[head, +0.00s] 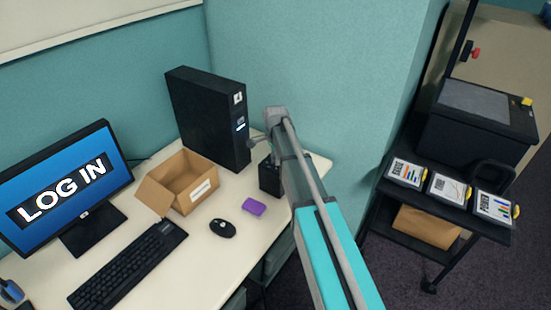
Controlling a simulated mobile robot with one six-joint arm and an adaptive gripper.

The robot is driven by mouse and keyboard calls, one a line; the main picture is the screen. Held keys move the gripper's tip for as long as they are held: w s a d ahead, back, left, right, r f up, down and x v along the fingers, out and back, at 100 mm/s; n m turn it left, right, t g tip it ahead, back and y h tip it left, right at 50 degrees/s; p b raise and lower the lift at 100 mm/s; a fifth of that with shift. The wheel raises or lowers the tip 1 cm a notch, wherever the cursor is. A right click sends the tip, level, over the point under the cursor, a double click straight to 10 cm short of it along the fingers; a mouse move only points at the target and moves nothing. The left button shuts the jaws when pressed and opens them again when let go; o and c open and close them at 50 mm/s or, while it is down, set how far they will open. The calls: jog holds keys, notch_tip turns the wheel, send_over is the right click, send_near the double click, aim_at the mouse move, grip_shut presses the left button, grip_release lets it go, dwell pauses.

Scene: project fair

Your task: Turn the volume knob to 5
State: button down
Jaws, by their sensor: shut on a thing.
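A small black box (269,177), which looks like a speaker, stands on the desk to the right of the black computer tower. My arm reaches over from the lower right and covers its right side. My gripper (276,157) is small and dark here, at the top of this box and partly behind my arm. It is shut on the volume knob. The knob itself is hidden by the gripper and arm, so its number and pointer cannot be read.
On the desk (165,262) are a computer tower (208,118), an open cardboard box (190,175), a purple block (254,207), a mouse (222,228), a keyboard (128,265) and a monitor (65,188). A teal partition (330,75) stands close behind. A black cart (440,205) is at right.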

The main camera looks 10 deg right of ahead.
jog(key=m, duration=0.5)
jog(key=shift+m, duration=0.3)
jog(key=m, duration=0.5)
jog(key=shift+m, duration=0.3)
jog(key=shift+c, duration=1.5)
grip_release()
jog(key=shift+n, duration=0.4)
